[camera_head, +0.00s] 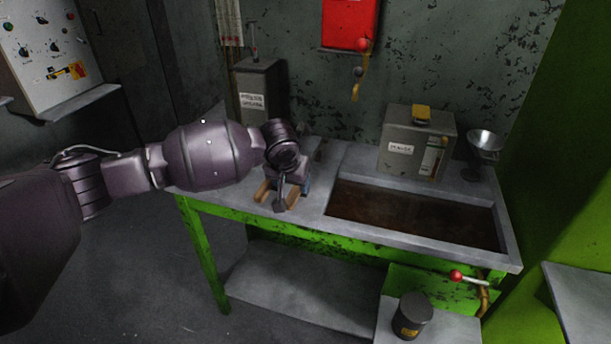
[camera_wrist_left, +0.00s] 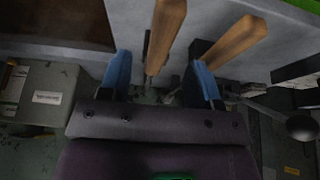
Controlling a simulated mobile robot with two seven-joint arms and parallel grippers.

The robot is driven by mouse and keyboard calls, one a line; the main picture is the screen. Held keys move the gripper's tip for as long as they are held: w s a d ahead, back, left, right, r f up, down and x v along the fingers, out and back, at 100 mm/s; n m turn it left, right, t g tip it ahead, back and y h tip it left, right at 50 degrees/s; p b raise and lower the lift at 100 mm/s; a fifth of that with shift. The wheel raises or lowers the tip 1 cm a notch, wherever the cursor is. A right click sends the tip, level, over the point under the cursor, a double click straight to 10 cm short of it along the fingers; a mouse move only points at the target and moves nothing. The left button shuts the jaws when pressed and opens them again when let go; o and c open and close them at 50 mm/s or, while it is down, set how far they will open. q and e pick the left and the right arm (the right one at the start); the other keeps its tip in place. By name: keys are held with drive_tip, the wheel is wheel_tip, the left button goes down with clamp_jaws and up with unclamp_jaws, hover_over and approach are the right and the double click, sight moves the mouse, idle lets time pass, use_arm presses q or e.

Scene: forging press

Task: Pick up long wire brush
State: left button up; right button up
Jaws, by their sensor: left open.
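Two tools with wooden handles lie side by side near the left front of the bench. In the head view one handle (camera_head: 262,192) is left of the other handle (camera_head: 293,198). My left gripper (camera_wrist_left: 160,88) is open above them, with blue fingers. In the left wrist view one wooden handle (camera_wrist_left: 166,32) runs between the open fingers, apart from both. The other handle (camera_wrist_left: 232,42) passes by the right finger. The tools' far ends are hidden by my gripper and wrist, so I cannot tell which is the long wire brush. My right gripper is out of view.
The bench (camera_head: 308,212) has a sunken dark basin (camera_head: 415,215) right of the tools. A grey labelled box (camera_head: 400,155) and a metal funnel (camera_head: 485,143) stand behind the basin. A tall grey container (camera_head: 262,85) stands at the back left. A red-knobbed lever (camera_head: 457,276) sticks out in front.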

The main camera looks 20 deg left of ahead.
sight(295, 190)
use_arm(q)
drive_tip(key=shift+b+x, duration=0.85)
drive_tip(key=shift+x, duration=2.95)
drive_tip(key=shift+w, duration=0.1)
drive_tip(key=c, duration=0.9)
drive_tip(key=shift+r, duration=0.1)
clamp_jaws()
drive_tip(key=shift+r, duration=0.1)
